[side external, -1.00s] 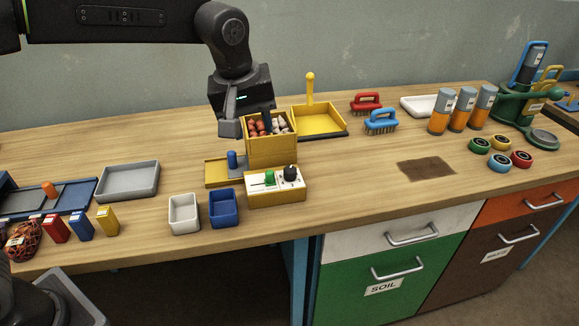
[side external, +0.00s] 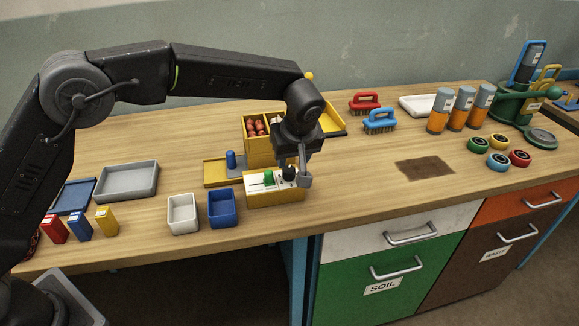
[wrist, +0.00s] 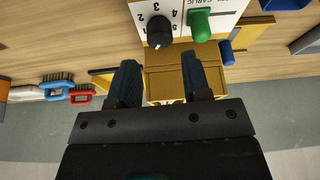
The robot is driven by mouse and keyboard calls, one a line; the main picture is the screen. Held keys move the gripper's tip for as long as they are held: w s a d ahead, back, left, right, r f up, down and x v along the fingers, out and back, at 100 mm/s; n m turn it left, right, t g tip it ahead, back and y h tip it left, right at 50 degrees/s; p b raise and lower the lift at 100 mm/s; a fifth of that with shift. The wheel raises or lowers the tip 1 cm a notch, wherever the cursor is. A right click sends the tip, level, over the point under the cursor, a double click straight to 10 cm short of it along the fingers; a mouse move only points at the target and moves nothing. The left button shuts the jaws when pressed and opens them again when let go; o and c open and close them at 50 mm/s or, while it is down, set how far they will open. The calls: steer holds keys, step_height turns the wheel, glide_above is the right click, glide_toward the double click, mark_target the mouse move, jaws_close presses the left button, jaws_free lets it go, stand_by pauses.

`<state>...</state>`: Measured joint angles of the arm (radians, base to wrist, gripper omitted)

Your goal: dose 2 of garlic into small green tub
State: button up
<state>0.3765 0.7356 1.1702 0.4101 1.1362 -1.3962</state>
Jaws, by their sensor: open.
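A yellow dispenser (side external: 257,150) holds red-brown bulbs (side external: 257,128) in one side of its top; the garlic side is mostly hidden behind my arm. Its white control panel (side external: 258,184) carries a green lever (side external: 268,177) and a black knob (side external: 288,174). In the wrist view the panel reads "GARLIC" by the green lever (wrist: 201,27), and numbers ring the black knob (wrist: 160,30). Contact cannot be told. No small green tub shows; a white tub (side external: 183,214) and blue tub (side external: 222,209) do.
A blue post (side external: 231,160) stands on the dispenser's yellow side tray. A grey tray (side external: 128,181) and upright packets (side external: 79,225) are at left. Red and blue brushes (side external: 380,122) and orange-grey canisters (side external: 461,106) stand at right.

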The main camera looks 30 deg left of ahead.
mark_target(289, 169)
steer(key=shift+x, duration=2.65)
steer(key=shift+c, duration=0.4)
steer(key=c, duration=0.6)
steer(key=shift+o, duration=0.2)
steer(key=shift+a+m+t+h, duration=0.1)
steer(key=shift+m+t+h, duration=0.25)
steer(key=shift+m, duration=0.8)
steer(key=shift+m+t+h, duration=0.25)
steer(key=shift+m+h, duration=0.1)
steer(key=shift+m, duration=0.8)
steer(key=o, duration=0.6)
steer(key=shift+o, duration=0.2)
